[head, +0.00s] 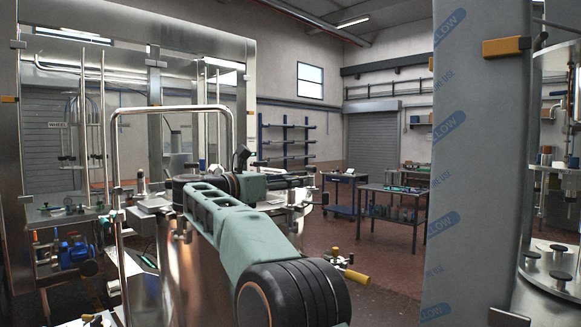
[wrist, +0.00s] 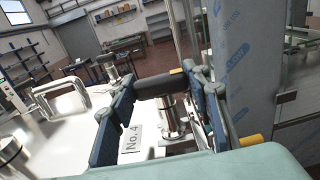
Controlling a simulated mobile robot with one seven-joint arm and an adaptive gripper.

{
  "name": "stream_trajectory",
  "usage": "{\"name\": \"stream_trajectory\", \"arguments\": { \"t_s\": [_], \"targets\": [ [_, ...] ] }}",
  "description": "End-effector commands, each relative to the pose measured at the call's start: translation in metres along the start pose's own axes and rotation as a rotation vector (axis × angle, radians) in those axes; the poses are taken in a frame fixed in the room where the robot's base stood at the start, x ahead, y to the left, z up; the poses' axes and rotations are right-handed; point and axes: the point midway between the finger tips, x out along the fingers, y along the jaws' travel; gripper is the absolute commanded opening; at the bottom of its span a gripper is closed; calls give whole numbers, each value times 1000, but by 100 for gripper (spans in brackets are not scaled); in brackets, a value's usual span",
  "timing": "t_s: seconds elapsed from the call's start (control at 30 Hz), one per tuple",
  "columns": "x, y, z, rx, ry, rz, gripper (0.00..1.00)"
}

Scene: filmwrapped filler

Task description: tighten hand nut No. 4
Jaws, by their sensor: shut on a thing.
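Hand nut No. 4 (wrist: 160,87) is a dark cross-bar piece on a bright metal post (wrist: 173,118), seen in the wrist view. A white "No. 4" label (wrist: 132,143) lies on the metal plate in front of it. My gripper (wrist: 161,84) has its two blue-grey fingers on either side of the nut and is shut on it. In the head view my green arm reaches forward over the metal machine, and its own links hide most of the nut and post.
A bent metal handle (wrist: 62,98) and another metal post (wrist: 12,150) stand on the plate to the left. A film-wrapped column (head: 465,170) rises close on the right. Work tables (head: 392,190) stand farther back, with open floor before them.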

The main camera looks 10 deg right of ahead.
Motion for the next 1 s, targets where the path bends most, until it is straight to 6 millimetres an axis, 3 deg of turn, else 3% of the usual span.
{"name": "stream_trajectory", "arguments": {
  "t_s": [0.07, 0.43, 0.97, 1.0],
  "targets": [
    [0, 1, 9, 2, -8, -34, 20],
    [1, -1, 7, 4, -11, -137, 20],
    [0, -2, 5, 4, -11, -152, 20],
    [0, -2, 5, 4, -11, -152, 48]
  ]
}}
